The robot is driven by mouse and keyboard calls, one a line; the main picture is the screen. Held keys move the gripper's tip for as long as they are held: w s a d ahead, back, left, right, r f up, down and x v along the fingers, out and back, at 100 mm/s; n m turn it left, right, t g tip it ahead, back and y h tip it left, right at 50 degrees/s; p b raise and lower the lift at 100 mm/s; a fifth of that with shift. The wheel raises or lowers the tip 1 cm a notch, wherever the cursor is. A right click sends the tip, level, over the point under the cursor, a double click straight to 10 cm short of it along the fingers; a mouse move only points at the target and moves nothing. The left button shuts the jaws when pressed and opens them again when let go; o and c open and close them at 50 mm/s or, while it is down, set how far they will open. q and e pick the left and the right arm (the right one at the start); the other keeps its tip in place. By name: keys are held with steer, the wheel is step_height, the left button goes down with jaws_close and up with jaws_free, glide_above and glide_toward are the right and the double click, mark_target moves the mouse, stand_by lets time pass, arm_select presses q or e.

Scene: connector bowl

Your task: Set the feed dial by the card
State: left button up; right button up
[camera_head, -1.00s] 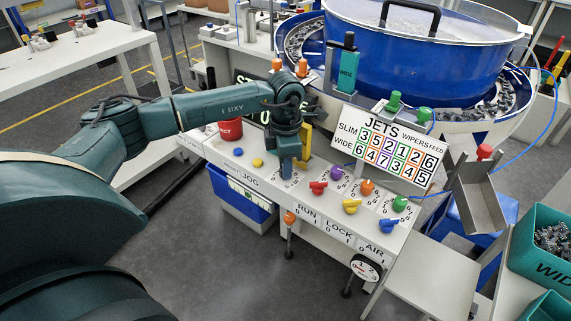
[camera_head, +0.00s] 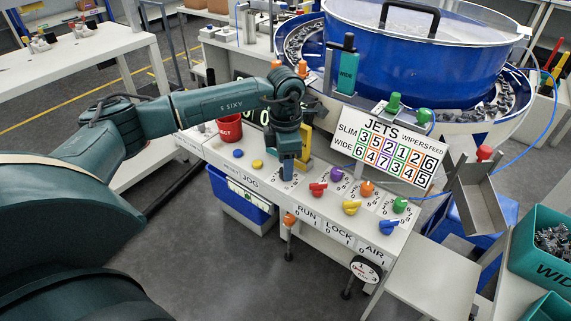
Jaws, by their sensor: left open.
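The white card (camera_head: 389,148) headed JETS, WIPERS and FEED stands tilted behind the sloping panel (camera_head: 270,192). Its SLIM and WIDE rows hold digits in coloured boxes; the WIDE row reads about 6 4 7 3 4 5. A purple dial (camera_head: 337,174), an orange dial (camera_head: 367,188) and a green dial (camera_head: 400,204) run along the panel's upper row. Their small labels are unreadable, so I cannot tell which is feed. My left gripper (camera_head: 287,173) is open, pointing down at the panel left of the purple dial. My right gripper is out of view.
Red, yellow and blue switches (camera_head: 351,208) sit in front, above RUN, LOCK and AIR. A yellow upright part (camera_head: 305,144) stands close behind the gripper. The blue bowl (camera_head: 410,60) fills the back.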

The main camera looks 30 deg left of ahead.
arm_select(q)
step_height(320, 180, up, 12)
steer(key=shift+b, duration=0.45)
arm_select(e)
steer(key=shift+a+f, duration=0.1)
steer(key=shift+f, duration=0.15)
